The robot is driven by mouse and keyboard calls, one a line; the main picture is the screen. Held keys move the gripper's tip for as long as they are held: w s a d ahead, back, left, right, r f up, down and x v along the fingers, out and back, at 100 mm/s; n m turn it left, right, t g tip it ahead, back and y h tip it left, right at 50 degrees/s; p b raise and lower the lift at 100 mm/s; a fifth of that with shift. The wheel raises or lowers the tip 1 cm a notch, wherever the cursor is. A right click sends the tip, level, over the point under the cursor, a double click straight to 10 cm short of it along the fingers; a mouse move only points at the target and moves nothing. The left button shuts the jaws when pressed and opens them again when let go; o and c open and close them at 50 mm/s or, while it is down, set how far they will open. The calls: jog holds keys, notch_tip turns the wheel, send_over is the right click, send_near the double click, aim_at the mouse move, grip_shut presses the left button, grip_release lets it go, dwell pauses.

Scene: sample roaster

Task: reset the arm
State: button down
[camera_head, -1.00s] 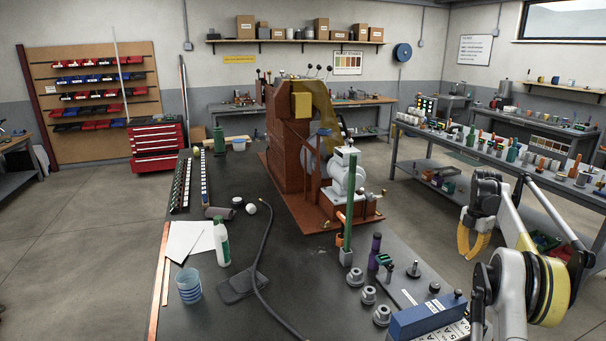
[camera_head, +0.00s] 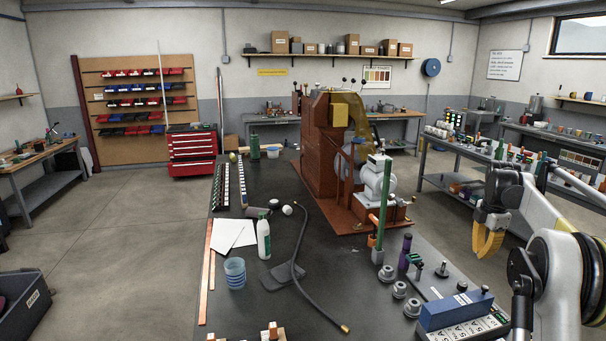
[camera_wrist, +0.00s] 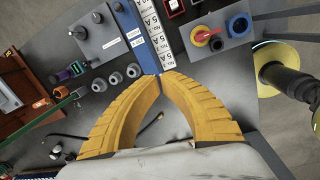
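My gripper (camera_head: 489,250) is at the right of the head view, raised in front of the bench's right side, with its yellow fingers hanging down. In the wrist view my gripper (camera_wrist: 162,76) has its two curved yellow fingers meeting at the tips, with an empty gap between their curved middles. Nothing is held. In the wrist view the fingertips overlap the end of the blue block (camera_wrist: 143,50) and the labelled white strip (camera_wrist: 165,58); they look to be above the bench, but the height is hard to tell.
The dark bench (camera_head: 270,320) carries a brown roaster (camera_head: 319,150), a green post (camera_head: 381,225), a white bottle (camera_head: 263,238), a blue cup (camera_head: 235,273) and a black hose (camera_head: 300,235). A side table (camera_head: 450,185) stands at the right. A dark bin (camera_head: 30,305) is on the floor at left.

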jog(key=s+a+r+m+t, duration=0.1)
jog(key=s+a+r+m, duration=0.45)
jog(key=a, duration=0.55)
jog(key=s+a+r+m+t, duration=0.25)
jog(key=s+a+r, duration=0.5)
jog(key=a, duration=0.45)
jog(key=s+a+f+m, duration=0.3)
jog(key=s+a, duration=0.1)
jog(key=s, duration=0.3)
jog(key=s+a+f+m+t, duration=0.1)
jog(key=s+a+f+m, duration=0.2)
jog(key=s, duration=0.4)
jog(key=s+a+f+m+t, duration=0.1)
jog(key=s+a+f+m, duration=0.2)
jog(key=s+a, duration=0.3)
jog(key=shift+s+f+m+y+b, duration=0.4)
jog(key=shift+s+f, duration=0.45)
jog(key=shift+s, duration=0.25)
jog(key=shift+a+t, duration=0.1)
jog(key=shift+t, duration=0.15)
